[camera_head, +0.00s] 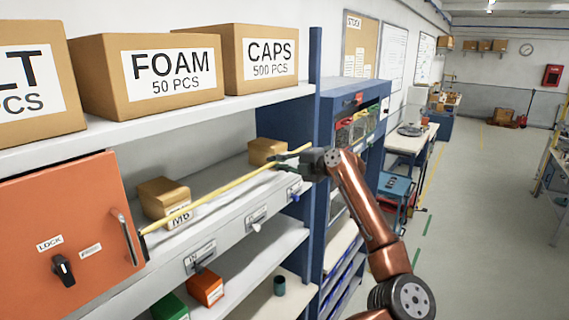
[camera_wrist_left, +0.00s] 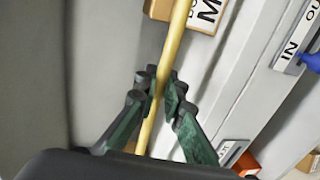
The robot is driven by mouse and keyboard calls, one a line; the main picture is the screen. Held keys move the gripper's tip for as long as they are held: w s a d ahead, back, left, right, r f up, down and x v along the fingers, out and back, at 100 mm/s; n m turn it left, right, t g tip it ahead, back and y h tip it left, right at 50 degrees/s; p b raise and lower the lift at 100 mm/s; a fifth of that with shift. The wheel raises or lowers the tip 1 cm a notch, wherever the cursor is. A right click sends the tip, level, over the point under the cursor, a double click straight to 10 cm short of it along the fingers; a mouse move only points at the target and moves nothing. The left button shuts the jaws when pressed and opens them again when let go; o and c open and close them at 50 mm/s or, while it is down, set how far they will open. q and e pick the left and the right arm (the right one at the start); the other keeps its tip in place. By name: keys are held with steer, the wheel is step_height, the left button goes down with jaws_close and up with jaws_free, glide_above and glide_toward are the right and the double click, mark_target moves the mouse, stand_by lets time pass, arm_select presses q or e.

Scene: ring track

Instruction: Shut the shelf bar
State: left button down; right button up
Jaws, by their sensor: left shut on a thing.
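The shelf bar (camera_head: 215,199) is a thin yellow rod across the front of the middle shelf (camera_head: 225,235). Its near end is beside the orange box (camera_head: 70,225), and its far end is close to the blue upright (camera_head: 315,130). My left gripper (camera_head: 288,162) is shut on the bar near that far end. In the left wrist view the bar (camera_wrist_left: 177,40) passes between the dark green fingers (camera_wrist_left: 158,88). My right gripper is not in view.
Small cartons (camera_head: 164,197) stand on the middle shelf behind the bar. Large labelled boxes (camera_head: 150,75) stand on the top shelf. The aisle floor (camera_head: 480,200) to the right is clear.

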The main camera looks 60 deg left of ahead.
arm_select(q)
steer(key=shift+r, duration=0.1)
steer(key=c, duration=2.1)
jaws_free()
steer(key=shift+a, duration=0.15)
steer(key=shift+o, duration=0.3)
steer(key=shift+w+d, duration=0.1)
steer(key=shift+d, duration=0.1)
steer(key=v, duration=1.2)
